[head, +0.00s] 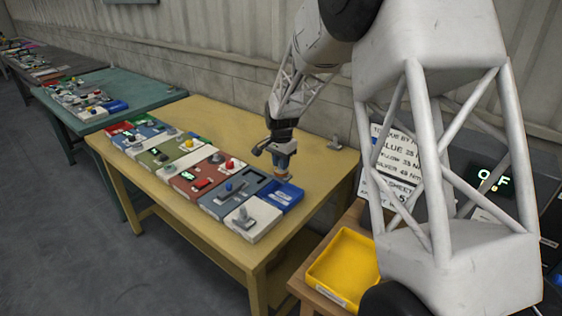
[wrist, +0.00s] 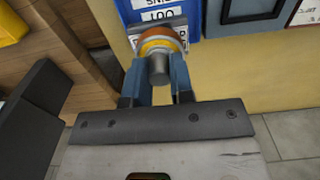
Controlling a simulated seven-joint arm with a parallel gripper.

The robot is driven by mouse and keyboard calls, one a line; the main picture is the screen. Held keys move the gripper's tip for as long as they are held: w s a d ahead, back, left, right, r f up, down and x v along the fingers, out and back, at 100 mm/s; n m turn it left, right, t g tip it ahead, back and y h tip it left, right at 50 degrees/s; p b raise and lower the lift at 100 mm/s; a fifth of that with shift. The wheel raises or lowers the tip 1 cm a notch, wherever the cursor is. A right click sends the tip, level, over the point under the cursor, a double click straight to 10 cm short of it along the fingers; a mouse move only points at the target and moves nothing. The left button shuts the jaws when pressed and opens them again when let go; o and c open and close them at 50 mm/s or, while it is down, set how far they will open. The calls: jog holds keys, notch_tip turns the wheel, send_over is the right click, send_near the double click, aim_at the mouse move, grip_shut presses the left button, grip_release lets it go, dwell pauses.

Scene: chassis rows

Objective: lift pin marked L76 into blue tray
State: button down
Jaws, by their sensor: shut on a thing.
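My gripper (wrist: 158,72) is shut on a pin (wrist: 158,44) with a grey cylindrical stem and an orange-yellow band, seen between its blue fingers in the wrist view. No L76 marking is readable on it. The blue tray (wrist: 192,12) lies just beyond the pin in the wrist view, with a white label partly covered by the pin. In the head view my gripper (head: 283,166) is over the right end of the yellow table, close above the blue tray (head: 285,196). I cannot tell whether the pin touches the tray.
A row of coloured chassis blocks (head: 205,180) with knobs runs along the yellow table (head: 225,118). A grey-white block (head: 243,222) with a lever stands at its near end. A yellow bin (head: 343,262) sits on a wooden stand at right, beside a sign (head: 392,150).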

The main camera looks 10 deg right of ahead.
jog(key=shift+f, duration=4.3)
jog(key=c, duration=0.9)
grip_release()
jog(key=shift+f, duration=0.1)
jog(key=shift+r, duration=3.95)
jog(key=shift+r, duration=0.1)
